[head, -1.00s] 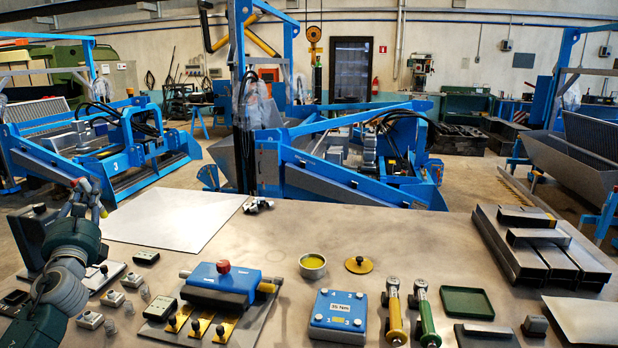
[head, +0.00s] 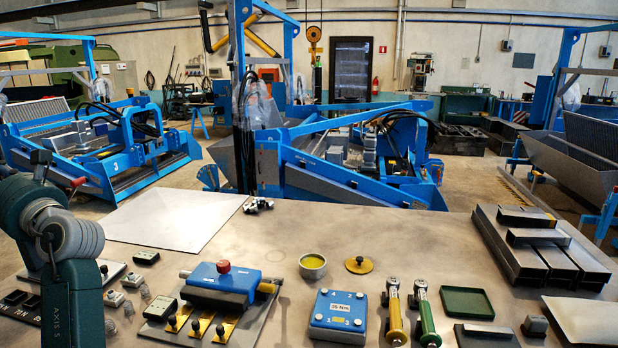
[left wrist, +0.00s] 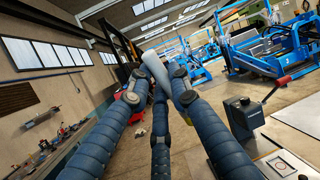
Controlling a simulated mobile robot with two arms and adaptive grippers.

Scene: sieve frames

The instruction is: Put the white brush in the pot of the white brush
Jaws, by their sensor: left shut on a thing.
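My left gripper (left wrist: 158,82) shows in the left wrist view, its dark ribbed fingers closed together around a pale, whitish rod-like piece (left wrist: 153,63). This piece looks like the white brush; its bristles cannot be made out. In the head view my left arm stands at the left edge, and its fingers and what they hold are not visible. A small round pot (head: 312,266) with yellow-green contents stands open on the table, in the middle, right of the blue device. No mark on it tells whose pot it is. My right gripper is in neither view.
A yellow round lid with a black knob (head: 359,265) lies right of the pot. The blue device (head: 222,278), a blue box (head: 338,312) and two handled tools (head: 396,318) stand nearer. The table (head: 330,225) behind the pot is clear.

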